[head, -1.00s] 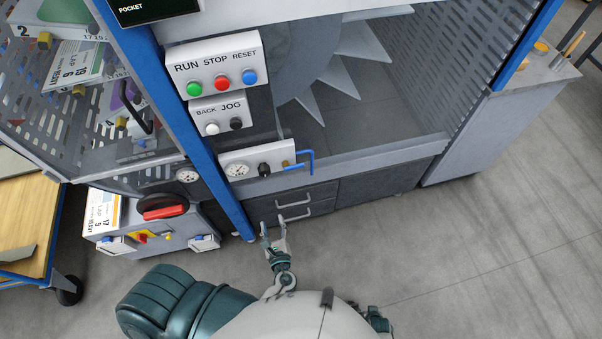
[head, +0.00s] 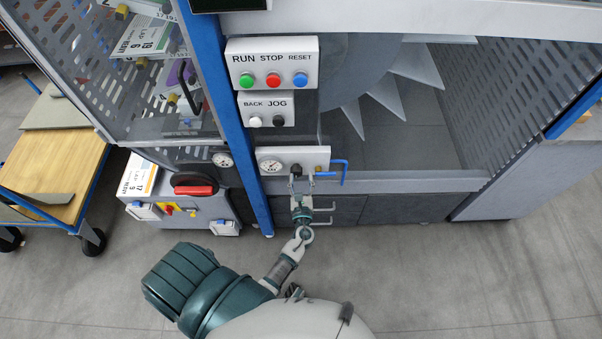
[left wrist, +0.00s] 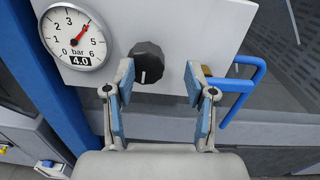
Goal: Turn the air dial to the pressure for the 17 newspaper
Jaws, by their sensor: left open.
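The air dial, a black knob (left wrist: 148,64) with a white mark pointing down, sits on a white panel (left wrist: 200,22). It also shows in the head view (head: 296,169), partly behind my gripper. The gauge (left wrist: 73,38) left of it has a red needle near 4 and reads 4.0 bar. My left gripper (head: 301,184) is open at the panel. In the left wrist view its fingers (left wrist: 158,80) stand either side of the knob, the left closer. Contact cannot be told. A white card marked 17 and 5 (head: 137,178) stands at left. My right gripper is not in view.
A brass valve with a blue handle (head: 340,172) is right of the knob, close to my right finger. Button boxes (head: 272,64) are above. Grey drawers lie below.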

